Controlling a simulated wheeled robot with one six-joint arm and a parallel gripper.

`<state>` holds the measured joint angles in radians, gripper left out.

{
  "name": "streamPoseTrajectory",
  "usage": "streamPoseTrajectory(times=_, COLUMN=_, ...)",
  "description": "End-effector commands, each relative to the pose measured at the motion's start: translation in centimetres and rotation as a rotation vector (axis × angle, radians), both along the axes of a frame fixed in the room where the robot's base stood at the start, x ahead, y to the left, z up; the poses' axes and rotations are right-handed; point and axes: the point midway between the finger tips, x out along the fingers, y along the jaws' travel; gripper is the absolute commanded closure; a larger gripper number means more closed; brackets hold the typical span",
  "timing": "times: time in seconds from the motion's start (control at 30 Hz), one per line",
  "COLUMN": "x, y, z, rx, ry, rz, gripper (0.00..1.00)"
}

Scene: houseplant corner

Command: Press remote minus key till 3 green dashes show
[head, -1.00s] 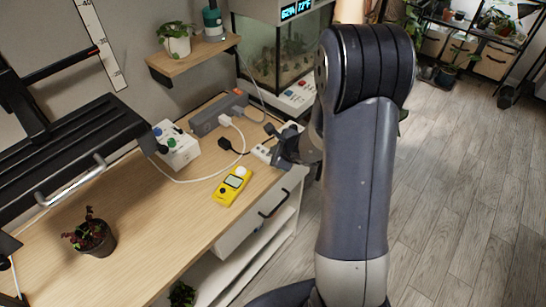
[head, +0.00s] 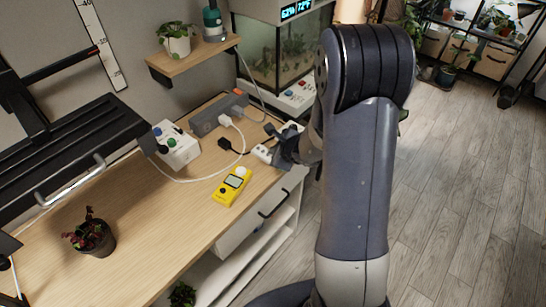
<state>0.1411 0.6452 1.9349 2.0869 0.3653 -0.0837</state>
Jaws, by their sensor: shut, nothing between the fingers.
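My gripper (head: 281,160) is at the right end of the wooden desk, over or just above a small white object (head: 263,153). This white object has dark marks on top and may be the remote; my gripper hides part of it, and I cannot make out a minus key. The fingers are small and dark here, shut with nothing held. I cannot tell whether they touch the white object. No green dashes can be made out.
A yellow meter (head: 232,187) lies left of my gripper on the desk (head: 165,215). A white box with coloured knobs (head: 176,146), a grey power strip (head: 219,115) and loose cables lie behind. A potted plant (head: 92,238) stands at front left. A glass tank (head: 285,65) stands behind.

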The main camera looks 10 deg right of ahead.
Motion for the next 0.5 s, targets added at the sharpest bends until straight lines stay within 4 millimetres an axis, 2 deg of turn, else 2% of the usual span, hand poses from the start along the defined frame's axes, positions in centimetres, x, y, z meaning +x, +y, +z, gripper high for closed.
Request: streamPoseTrajectory(times=0.5, x=0.00, y=0.00, z=-0.93, rx=0.000, ry=0.000, rz=0.000, gripper=1.00)
